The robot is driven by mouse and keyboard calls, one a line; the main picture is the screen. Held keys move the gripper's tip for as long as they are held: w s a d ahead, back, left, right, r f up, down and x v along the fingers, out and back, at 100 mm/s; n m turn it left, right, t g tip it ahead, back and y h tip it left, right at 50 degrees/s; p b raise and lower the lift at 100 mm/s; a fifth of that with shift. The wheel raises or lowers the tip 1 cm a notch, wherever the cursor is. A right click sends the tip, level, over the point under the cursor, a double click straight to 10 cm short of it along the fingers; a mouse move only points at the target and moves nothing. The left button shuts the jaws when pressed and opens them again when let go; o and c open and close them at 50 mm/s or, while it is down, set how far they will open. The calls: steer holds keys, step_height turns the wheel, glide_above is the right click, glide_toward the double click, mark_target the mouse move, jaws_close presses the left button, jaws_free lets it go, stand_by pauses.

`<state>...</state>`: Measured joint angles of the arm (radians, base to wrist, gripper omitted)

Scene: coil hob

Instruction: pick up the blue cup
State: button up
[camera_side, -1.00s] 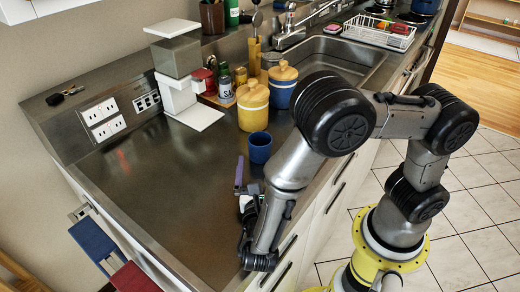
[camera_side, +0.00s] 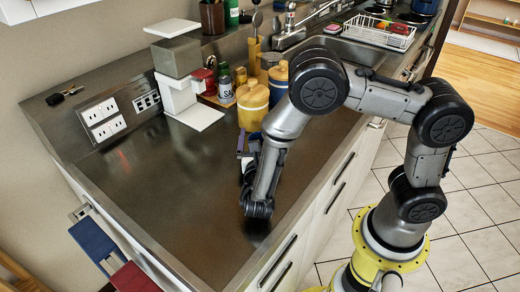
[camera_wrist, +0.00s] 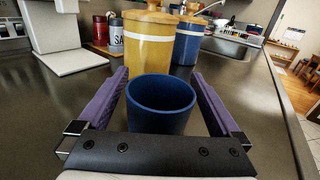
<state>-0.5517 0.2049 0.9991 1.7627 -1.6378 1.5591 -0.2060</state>
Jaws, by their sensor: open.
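The blue cup (camera_wrist: 160,108) stands upright on the steel counter in the wrist view, its open mouth facing up. My gripper (camera_wrist: 160,88) is open, with one purple finger on each side of the cup. Gaps show between the fingers and the cup's rim. The lower front of the cup is hidden by the gripper's dark crossbar. In the side view my gripper (camera_side: 245,142) is low over the counter in front of the yellow canister, and my arm hides the cup there.
A yellow canister (camera_wrist: 146,38) stands just behind the cup, with a blue canister (camera_wrist: 188,42) beside it to the right. A white-and-grey stand (camera_side: 180,88) is at the back left. The counter's left and front parts (camera_side: 165,185) are clear.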

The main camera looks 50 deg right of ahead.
steer(key=c, duration=1.3)
steer(key=shift+r, duration=0.1)
